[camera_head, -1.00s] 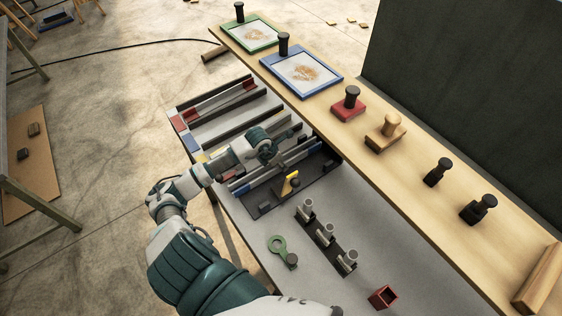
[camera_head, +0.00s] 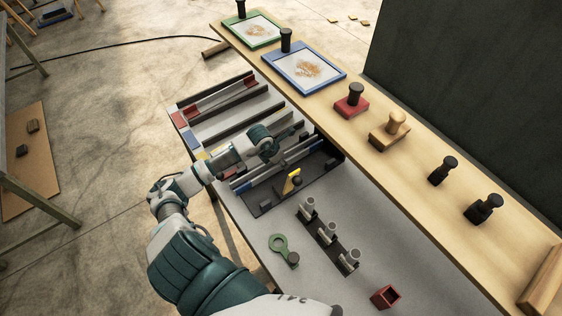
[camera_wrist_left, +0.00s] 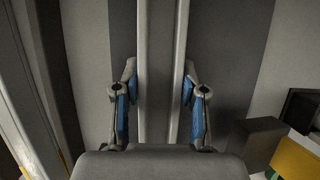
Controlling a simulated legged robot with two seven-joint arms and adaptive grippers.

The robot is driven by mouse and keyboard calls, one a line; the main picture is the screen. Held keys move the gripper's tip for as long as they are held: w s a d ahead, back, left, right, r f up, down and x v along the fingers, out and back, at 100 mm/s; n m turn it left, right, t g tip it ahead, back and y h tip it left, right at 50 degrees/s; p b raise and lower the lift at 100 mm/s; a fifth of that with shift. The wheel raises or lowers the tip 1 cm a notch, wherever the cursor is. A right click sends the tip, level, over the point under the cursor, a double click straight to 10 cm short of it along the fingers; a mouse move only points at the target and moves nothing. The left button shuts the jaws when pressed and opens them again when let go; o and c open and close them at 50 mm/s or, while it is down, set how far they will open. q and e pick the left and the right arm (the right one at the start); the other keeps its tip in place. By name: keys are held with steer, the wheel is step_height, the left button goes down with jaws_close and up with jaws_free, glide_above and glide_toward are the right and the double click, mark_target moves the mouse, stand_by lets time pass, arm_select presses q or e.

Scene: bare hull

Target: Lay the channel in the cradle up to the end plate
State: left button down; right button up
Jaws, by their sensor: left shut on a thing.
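My left gripper (camera_head: 280,155) is over the dark fixture on the grey table in the head view. In the left wrist view its two blue-padded fingers (camera_wrist_left: 158,108) are shut on the sides of a long grey channel (camera_wrist_left: 159,50), which runs straight away from the wrist. The cradle (camera_head: 263,205) is a dark base with long rails, below and beside the gripper. A yellow upright piece (camera_head: 292,182) stands at its near side; I cannot tell whether it is the end plate. The gripper and arm partly hide the channel, so its seating is unclear. My right gripper is out of view.
Long rails and channels lie in a rack (camera_head: 200,130) beyond the arm. Nearer are a dark strip with several grey cylinders (camera_head: 327,232), a green ring-ended tool (camera_head: 279,243) and a red box (camera_head: 385,297). A wooden shelf (camera_head: 420,185) holds stamps and framed panels along the right.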

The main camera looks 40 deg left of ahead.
arm_select(q)
steer(key=shift+w+a+f, duration=0.1)
steer(key=shift+w, duration=0.1)
steer(key=shift+w+d+b, duration=0.3)
steer(key=shift+w+d, duration=0.1)
steer(key=shift+w, duration=0.1)
steer(key=c, duration=0.6)
jaws_free()
steer(key=shift+a, duration=0.1)
steer(key=shift+o, duration=0.2)
steer(key=v, duration=1.2)
steer(key=shift+w+a, duration=0.1)
steer(key=shift+a, duration=0.05)
